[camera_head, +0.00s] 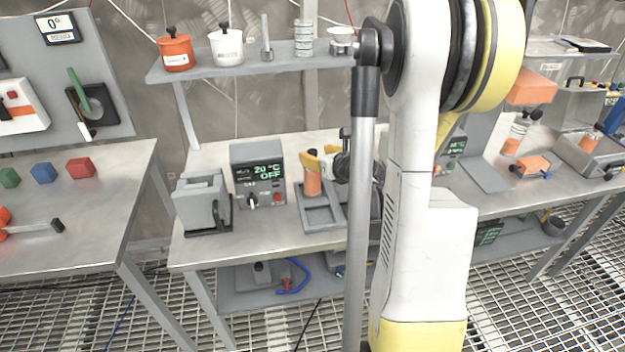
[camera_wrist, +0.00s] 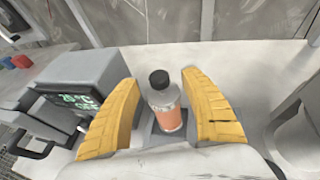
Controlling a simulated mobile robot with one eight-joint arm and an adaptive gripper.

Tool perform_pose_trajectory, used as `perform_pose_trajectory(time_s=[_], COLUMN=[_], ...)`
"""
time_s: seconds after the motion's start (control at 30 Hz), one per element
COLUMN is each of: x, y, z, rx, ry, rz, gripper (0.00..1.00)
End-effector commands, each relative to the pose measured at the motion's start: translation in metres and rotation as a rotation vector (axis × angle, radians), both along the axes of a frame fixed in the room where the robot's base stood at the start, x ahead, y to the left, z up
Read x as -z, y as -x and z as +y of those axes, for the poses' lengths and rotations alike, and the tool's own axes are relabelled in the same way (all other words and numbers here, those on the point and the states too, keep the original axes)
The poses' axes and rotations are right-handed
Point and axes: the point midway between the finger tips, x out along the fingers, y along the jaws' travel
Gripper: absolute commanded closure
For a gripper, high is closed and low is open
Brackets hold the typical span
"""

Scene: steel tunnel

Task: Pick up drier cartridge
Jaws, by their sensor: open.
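The drier cartridge appears to be the small upright cylinder with an orange band (camera_head: 313,184) on the middle bench. In the wrist view the cartridge (camera_wrist: 168,119) shows a black cap, a grey shoulder and an orange lower part. It stands in a grey tray (camera_head: 322,222). My gripper (camera_head: 319,160) is at the cartridge's upper part, with its yellow fingers open. In the wrist view my gripper (camera_wrist: 160,88) has one finger on each side of the cartridge, with visible gaps.
A grey box with a green display (camera_head: 258,176) stands just left of the tray. A grey clamp-like device (camera_head: 203,203) is farther left. A shelf (camera_head: 240,68) with pots hangs above the bench. My arm hides the bench's right part.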

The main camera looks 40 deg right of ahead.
Motion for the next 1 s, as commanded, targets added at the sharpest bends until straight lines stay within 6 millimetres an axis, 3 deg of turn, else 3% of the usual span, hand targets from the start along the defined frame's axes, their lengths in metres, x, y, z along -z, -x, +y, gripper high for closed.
perform_pose_trajectory(time_s=[0.13,0.37,0.4,0.57,1.0], x=[0.011,0.01,0.01,0.01,0.009], y=[-0.021,-0.024,-0.024,-0.024,-0.024], z=[-0.005,-0.006,-0.006,-0.006,-0.006], rx=[-0.001,0.0,0.0,0.0,0.0], ry=[0.001,0.0,0.0,0.001,0.001], rz=[0.0,0.0,0.0,0.0,0.0], gripper=[0.47,0.47,0.51,1.0,1.0])
